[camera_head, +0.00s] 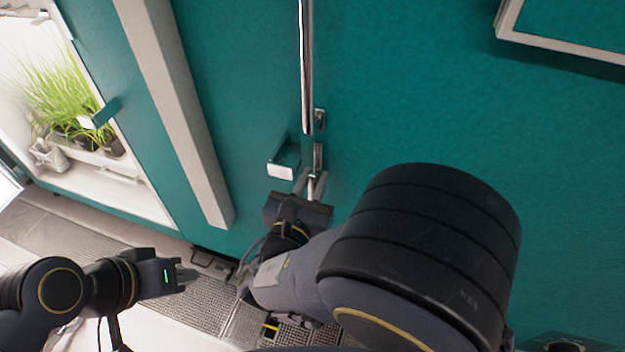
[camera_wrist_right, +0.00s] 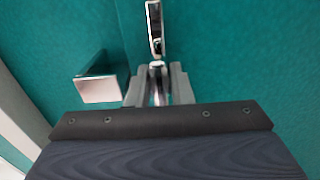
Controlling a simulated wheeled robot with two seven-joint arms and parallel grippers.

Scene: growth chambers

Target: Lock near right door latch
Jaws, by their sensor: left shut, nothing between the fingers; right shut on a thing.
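The door latch (camera_head: 318,155) is a small metal piece on the teal door, below a long vertical metal bar (camera_head: 306,65). My right gripper (camera_head: 314,184) is at the latch's lower end, with its fingers shut on it. In the right wrist view the latch (camera_wrist_right: 155,28) runs down from the top edge, and its rounded lower end sits between the fingers of my right gripper (camera_wrist_right: 158,88). The fingers partly hide that end. My left gripper (camera_head: 187,276) is shut and empty, low at the left, away from the door.
A teal bracket with a white face (camera_head: 280,171) sticks out just left of the latch; it also shows in the right wrist view (camera_wrist_right: 100,88). A pale vertical post (camera_head: 180,110) stands further left. Beyond it is a lit chamber with green plants (camera_head: 62,98). Grated floor (camera_head: 205,300) lies below.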

